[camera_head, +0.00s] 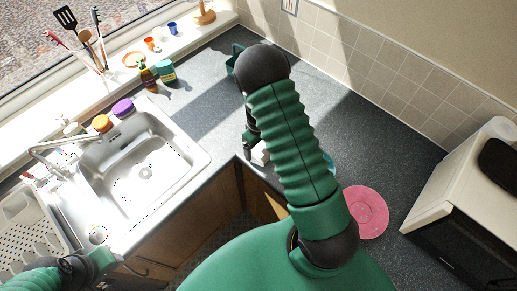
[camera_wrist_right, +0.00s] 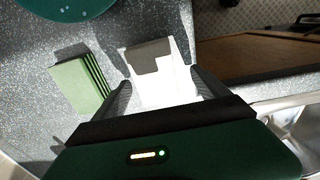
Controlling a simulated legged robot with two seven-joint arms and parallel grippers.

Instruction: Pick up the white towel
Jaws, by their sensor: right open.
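The white towel (camera_wrist_right: 165,88) lies on the dark speckled counter near its front edge, with a grey shaded part at its far end. In the head view only a small white piece of it (camera_head: 261,154) shows beside my right gripper (camera_head: 249,150); my arm hides the rest. In the right wrist view my right gripper (camera_wrist_right: 160,78) is open, with one dark finger on each side of the towel. I cannot tell whether the fingers touch it. My left gripper (camera_head: 132,267) is at the lower left, near the sink's front edge; its jaws are unclear.
A green ridged block (camera_wrist_right: 80,84) lies left of the towel. A teal round item (camera_wrist_right: 65,8) lies beyond it. In the head view a pink plate (camera_head: 366,212) and a microwave (camera_head: 455,215) are on the right. The sink (camera_head: 145,165) is on the left.

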